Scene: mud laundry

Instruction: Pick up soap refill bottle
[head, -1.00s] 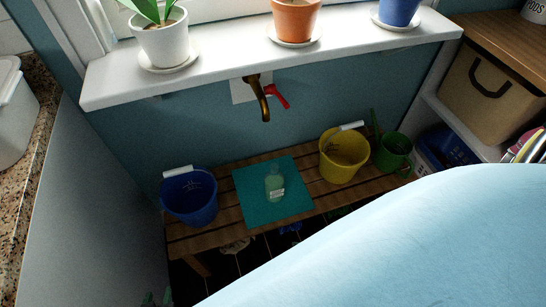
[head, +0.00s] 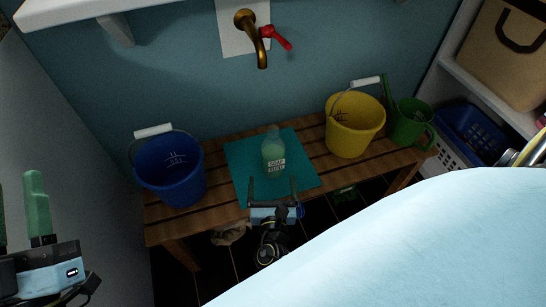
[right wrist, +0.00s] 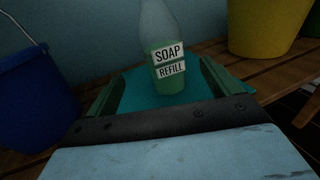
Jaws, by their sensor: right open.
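The soap refill bottle (head: 273,155), pale green and see-through with a white label, stands upright on a teal mat (head: 240,165) on the slatted bench. My right gripper (head: 272,184) is open and empty, on the near side of the bottle, its fingers pointing at it. In the right wrist view the bottle (right wrist: 165,50) stands ahead, in line with the gap between the two green fingers (right wrist: 162,74); its top is cut off. I cannot tell whether the fingertips reach beside it. My left gripper (head: 18,200) is at the left edge, partly cut off, its fingers apart and empty.
A blue bucket (head: 172,175) stands left of the mat on the wooden bench (head: 325,165). A yellow bucket (head: 353,128) and a green watering can (head: 408,125) stand to the right. A brass tap (head: 258,40) juts from the wall above. A light-blue surface (head: 400,245) fills the lower right.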

